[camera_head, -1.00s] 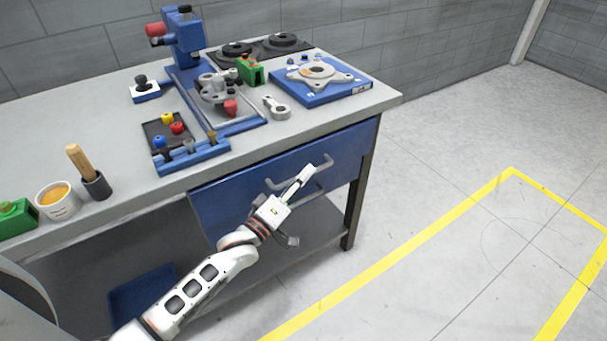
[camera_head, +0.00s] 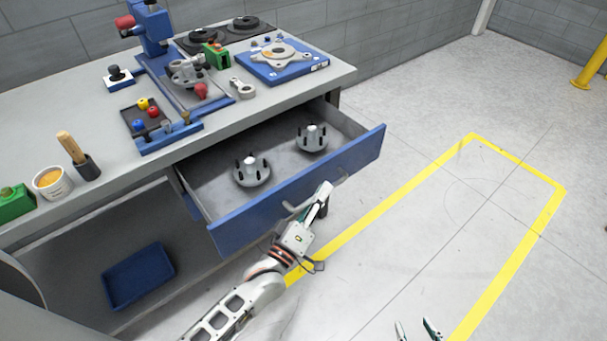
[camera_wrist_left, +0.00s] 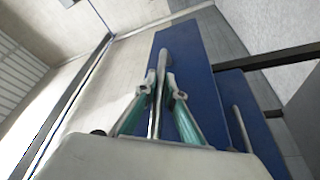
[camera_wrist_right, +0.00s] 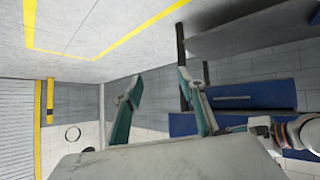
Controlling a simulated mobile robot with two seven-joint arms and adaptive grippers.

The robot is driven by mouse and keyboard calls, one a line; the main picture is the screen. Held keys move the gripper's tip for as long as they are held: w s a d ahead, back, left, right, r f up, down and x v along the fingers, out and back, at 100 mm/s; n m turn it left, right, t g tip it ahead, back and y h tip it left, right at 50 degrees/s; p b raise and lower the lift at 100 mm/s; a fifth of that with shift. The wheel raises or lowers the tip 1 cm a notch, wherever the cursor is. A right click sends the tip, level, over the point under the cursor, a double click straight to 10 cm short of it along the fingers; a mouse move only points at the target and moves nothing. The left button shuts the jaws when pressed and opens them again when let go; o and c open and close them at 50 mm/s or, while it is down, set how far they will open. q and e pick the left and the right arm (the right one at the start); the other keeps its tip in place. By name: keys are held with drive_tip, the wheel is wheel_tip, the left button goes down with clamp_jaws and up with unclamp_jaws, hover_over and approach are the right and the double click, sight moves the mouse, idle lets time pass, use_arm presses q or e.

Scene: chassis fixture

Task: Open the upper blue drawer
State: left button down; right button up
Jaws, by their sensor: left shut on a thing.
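The upper blue drawer (camera_head: 345,165) is pulled well out of the workbench, and two grey hub parts with dark studs, a left one (camera_head: 252,172) and a right one (camera_head: 312,139), stand inside it. My left gripper (camera_head: 322,196) is at the drawer's front. In the left wrist view its fingers (camera_wrist_left: 160,85) are shut on the drawer's bar handle (camera_wrist_left: 163,62). My right gripper (camera_head: 416,328) shows only its fingertips at the bottom edge of the head view. In the right wrist view its fingers (camera_wrist_right: 157,85) are spread with nothing between them.
A lower blue drawer (camera_wrist_left: 240,110) with its own handle shows in the left wrist view. The bench top (camera_head: 95,115) carries a blue press, fixtures and several small parts. A blue tray (camera_head: 138,275) lies on the lower shelf. The floor right of the drawer is clear, with yellow lines.

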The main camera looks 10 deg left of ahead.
use_arm(q)
drive_tip(key=s+d, duration=0.5)
drive_tip(key=d, duration=0.1)
drive_tip(key=shift+p, duration=0.35)
drive_tip(key=shift+d, duration=0.1)
drive_tip(key=c, duration=2.4)
unclamp_jaws()
drive_tip(key=shift+w, duration=0.1)
drive_tip(key=v, duration=1.2)
drive_tip(key=shift+f, duration=0.1)
